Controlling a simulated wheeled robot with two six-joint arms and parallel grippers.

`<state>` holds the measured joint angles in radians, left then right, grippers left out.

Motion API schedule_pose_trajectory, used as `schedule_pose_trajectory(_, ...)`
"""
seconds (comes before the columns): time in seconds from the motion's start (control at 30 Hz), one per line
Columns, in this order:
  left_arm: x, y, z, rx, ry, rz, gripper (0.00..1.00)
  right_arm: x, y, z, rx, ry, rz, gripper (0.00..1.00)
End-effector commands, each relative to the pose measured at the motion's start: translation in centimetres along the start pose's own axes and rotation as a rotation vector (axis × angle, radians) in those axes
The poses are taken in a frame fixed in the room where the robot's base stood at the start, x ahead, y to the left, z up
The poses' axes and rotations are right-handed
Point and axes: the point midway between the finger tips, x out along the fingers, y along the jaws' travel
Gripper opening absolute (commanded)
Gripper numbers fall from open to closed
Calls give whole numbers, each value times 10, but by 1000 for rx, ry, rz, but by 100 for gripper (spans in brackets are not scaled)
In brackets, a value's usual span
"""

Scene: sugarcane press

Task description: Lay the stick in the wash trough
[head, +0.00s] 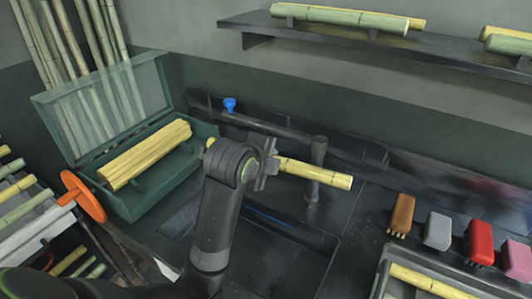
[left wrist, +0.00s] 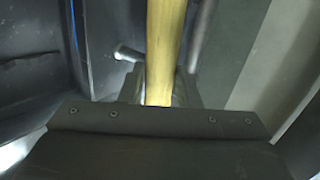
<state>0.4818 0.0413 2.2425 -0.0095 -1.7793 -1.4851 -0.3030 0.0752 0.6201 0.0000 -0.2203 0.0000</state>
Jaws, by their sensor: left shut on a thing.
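A yellow stick (head: 322,174) is held in my left gripper (head: 266,162), which is shut on it. The stick lies roughly level, with a long end out to the right and a short end to the left. It also shows in the left wrist view (left wrist: 165,50), running up between the fingers. The wash trough (head: 275,262) is the dark sunken basin below, partly hidden behind my left arm. The stick is above its back edge, near the tap post. My right gripper does not show.
A green lidded box (head: 150,205) with yellow sticks stands at left by an orange wheel (head: 83,197). A tap post (head: 317,165) with a blue knob (head: 229,104) nearby stands behind the trough. Several brushes (head: 438,230) and a tray (head: 385,275) with a stick are at right.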

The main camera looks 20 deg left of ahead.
Motion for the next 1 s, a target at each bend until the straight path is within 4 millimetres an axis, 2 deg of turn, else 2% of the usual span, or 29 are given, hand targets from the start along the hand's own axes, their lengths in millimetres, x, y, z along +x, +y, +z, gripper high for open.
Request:
schedule_pose_trajectory(0.03, 1, -6, 2, 3, 2, 20, 0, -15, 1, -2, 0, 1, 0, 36)
schedule_pose_trajectory(0.17, 16, -4, 4, 14, 16, 81, 0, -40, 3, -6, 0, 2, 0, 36)
schedule_pose_trajectory(0.47, 49, 20, 13, 44, 48, 224, 0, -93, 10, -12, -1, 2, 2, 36)
schedule_pose_trajectory(0.7, 66, 55, 22, 65, 63, 339, 0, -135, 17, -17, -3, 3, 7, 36)
schedule_pose_trajectory(1.0, 70, 115, 35, 81, 68, 480, 0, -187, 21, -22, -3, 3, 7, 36)
